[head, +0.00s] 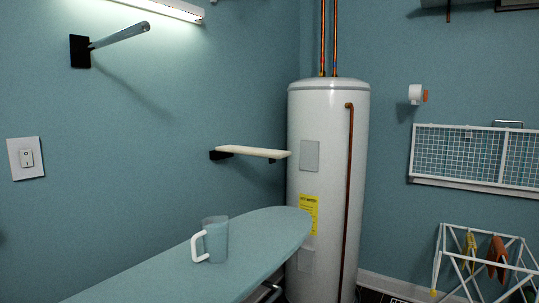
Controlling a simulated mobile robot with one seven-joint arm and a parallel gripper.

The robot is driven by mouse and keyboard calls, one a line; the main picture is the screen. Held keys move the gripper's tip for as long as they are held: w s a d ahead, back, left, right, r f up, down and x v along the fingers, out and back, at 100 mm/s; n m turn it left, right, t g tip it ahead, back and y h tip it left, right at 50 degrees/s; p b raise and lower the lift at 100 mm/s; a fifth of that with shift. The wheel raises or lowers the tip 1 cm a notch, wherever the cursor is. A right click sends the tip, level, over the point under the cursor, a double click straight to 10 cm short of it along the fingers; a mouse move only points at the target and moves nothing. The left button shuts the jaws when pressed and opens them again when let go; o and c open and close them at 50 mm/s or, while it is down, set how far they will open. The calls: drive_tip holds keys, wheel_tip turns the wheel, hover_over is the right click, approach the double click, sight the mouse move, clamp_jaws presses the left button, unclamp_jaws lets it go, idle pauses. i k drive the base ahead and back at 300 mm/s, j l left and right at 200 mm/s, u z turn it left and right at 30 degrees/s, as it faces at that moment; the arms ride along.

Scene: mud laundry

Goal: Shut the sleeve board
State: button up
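A narrow cream board, which looks like the sleeve board (252,152), sticks out level from the left wall near the corner. It rests on a dark bracket (221,155) at its left end. Its right end reaches close to the white water heater in the picture; I cannot tell whether they touch. My gripper is not in view.
An ironing board (150,278) with a measuring jug (215,240) on it fills the foreground below the sleeve board. The water heater (328,220) stands in the corner. A rod (120,35) juts from the wall at upper left. A drying rack (480,262) stands at right.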

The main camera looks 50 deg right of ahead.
sight(272, 154)
drive_tip(key=z, duration=1.2)
drive_tip(key=i+l+z, duration=0.2)
drive_tip(key=i+l, duration=0.6)
drive_tip(key=i+l+z, duration=0.15)
drive_tip(key=i+l, duration=0.5)
drive_tip(key=i, duration=0.2)
